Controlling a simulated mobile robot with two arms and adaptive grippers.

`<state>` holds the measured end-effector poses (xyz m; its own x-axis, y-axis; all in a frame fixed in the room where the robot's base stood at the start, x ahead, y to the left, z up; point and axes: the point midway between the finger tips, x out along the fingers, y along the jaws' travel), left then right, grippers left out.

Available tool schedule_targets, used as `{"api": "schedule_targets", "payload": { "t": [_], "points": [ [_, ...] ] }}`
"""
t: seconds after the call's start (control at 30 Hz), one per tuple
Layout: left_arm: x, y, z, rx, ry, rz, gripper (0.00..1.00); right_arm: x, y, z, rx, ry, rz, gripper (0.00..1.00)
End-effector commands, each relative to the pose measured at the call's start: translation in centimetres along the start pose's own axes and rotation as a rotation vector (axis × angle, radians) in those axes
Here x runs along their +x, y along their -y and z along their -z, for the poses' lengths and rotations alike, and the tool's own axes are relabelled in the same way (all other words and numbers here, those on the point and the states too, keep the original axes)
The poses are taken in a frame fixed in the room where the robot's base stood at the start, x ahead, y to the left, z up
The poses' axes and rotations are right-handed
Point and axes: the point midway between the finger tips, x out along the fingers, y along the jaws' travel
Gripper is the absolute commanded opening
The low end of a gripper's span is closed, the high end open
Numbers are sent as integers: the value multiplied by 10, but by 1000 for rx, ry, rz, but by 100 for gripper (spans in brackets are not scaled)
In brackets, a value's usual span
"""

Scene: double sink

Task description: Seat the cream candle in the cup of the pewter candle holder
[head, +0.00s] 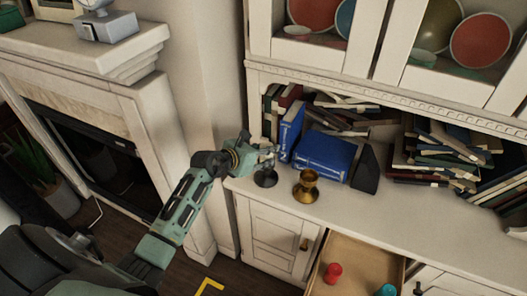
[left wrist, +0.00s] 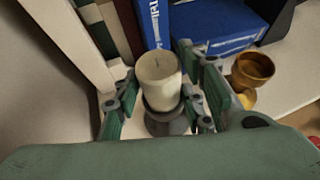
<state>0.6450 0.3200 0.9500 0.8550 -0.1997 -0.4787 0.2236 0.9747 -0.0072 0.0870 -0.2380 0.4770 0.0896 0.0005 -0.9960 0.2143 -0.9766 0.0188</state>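The cream candle (left wrist: 158,79) stands upright between my left gripper's fingers in the left wrist view. Its foot is within the dark grey rim of the pewter candle holder (left wrist: 166,124), which shows around its lower front. How deep it sits is hidden. My right gripper is not in view.
A brass goblet (head: 306,187) stands just right of the holder, also in the left wrist view (left wrist: 250,74). Blue books (head: 323,155) lie behind. An open drawer (head: 350,268) holds red and teal items below. Clear counter (head: 430,213) lies to the right.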

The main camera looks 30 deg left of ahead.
Motion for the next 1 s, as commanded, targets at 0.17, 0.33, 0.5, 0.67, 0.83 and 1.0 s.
{"api": "schedule_targets", "payload": {
  "t": [0.17,0.33,0.5,0.67,0.83,1.0],
  "points": [
    [0,0,0,0,-1,0,55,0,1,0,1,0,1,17],
    [0,0,0,0,-1,0,55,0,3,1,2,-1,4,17],
    [-2,0,-3,0,0,0,55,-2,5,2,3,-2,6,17],
    [-15,-1,-1,1,-1,-1,55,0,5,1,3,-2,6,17],
    [-46,-1,0,3,-1,-2,55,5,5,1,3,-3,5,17],
    [-80,0,0,3,-2,-1,55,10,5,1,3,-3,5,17]
  ]
}}
